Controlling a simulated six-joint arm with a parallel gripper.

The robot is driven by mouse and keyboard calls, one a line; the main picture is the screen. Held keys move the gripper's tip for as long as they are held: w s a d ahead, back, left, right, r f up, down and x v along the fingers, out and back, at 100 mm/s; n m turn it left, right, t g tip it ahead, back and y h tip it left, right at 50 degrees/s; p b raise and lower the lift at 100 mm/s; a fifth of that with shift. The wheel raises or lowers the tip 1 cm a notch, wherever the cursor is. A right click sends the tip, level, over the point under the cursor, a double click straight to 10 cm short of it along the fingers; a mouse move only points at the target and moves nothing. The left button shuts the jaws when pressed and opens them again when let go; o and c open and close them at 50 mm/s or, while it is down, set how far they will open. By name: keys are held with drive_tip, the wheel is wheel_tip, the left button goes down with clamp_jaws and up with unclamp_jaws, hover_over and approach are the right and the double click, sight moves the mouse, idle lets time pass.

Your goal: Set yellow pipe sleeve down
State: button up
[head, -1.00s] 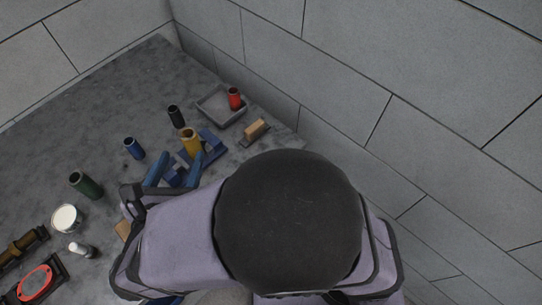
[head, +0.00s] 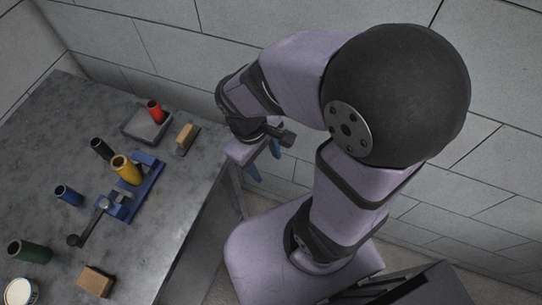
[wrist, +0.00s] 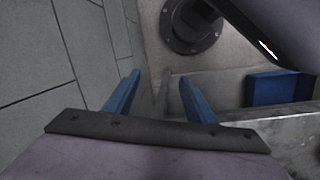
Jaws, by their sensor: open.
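The yellow pipe sleeve (head: 124,168) stands on the blue fixture (head: 137,187) on the grey bench, leaning slightly in the head view. A dark crank handle (head: 90,219) sticks out from the fixture's near side. My gripper (head: 263,163) is off the bench's right edge, well apart from the sleeve. In the wrist view its blue fingers (wrist: 152,97) are spread with nothing between them. The sleeve is not in the wrist view.
A block wall rises behind.

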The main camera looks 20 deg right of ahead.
drive_tip(key=m, duration=0.2)
drive_tip(key=d+m+y, duration=0.1)
drive_tip(key=m+y, duration=0.1)
drive_tip(key=m, duration=0.1)
drive_tip(key=shift+w+d+m+t, duration=0.1)
drive_tip(key=shift+d+m+t, duration=0.2)
drive_tip(key=shift+d, duration=0.1)
drive_tip(key=shift+r+p, duration=0.7)
drive_tip(key=shift+r, duration=0.05)
